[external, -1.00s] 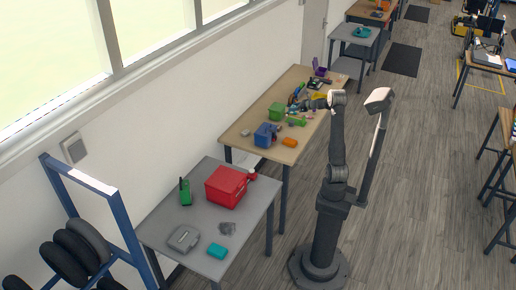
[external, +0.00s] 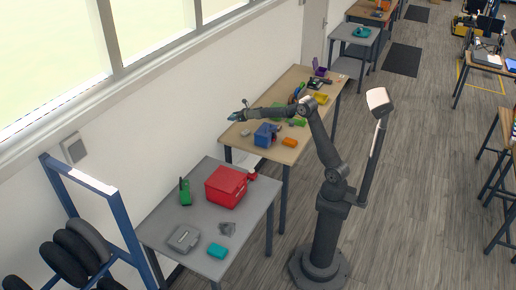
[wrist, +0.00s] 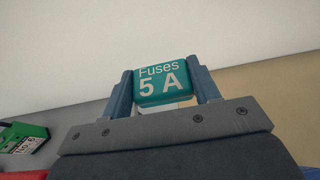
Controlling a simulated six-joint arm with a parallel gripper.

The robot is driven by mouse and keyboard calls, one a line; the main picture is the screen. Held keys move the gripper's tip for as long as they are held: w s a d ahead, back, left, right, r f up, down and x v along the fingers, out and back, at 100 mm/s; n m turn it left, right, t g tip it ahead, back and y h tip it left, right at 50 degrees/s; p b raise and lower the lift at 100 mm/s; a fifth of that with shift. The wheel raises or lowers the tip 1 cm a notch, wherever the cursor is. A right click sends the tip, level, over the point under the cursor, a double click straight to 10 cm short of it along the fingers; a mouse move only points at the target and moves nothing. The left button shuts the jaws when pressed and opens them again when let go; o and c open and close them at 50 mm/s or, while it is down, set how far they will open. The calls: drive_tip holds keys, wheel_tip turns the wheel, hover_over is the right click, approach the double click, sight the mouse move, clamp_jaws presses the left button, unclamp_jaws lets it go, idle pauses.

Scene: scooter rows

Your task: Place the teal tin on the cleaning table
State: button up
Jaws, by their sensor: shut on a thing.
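The teal tin (wrist: 162,82), labelled "Fuses 5 A", is between the two blue fingers of my gripper (wrist: 163,90) in the wrist view, and they are shut on it. In the external view my gripper (external: 240,113) is held out to the left, above the wooden table's (external: 278,146) wall-side edge, with the tin (external: 233,117) small at its tip. No sign names a cleaning table. A near grey table (external: 165,220) and a far small grey table (external: 352,36) are in view.
The near table holds a red box (external: 226,187), a green device (external: 185,191), a grey case (external: 184,238) and a teal block (external: 221,251). The wooden table holds a blue bin (external: 265,134), an orange block (external: 289,142) and several other items. A teal thing (external: 362,31) sits on the far table.

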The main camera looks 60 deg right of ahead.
drive_tip(key=w+a, duration=0.4)
drive_tip(key=a, duration=1.2)
hover_over(197, 215)
wheel_tip(197, 215, down, 26)
drive_tip(key=shift+s+a+r, duration=0.1)
drive_tip(key=shift+f, duration=0.2)
drive_tip(key=o, duration=1.1)
drive_tip(key=shift+c, duration=0.2)
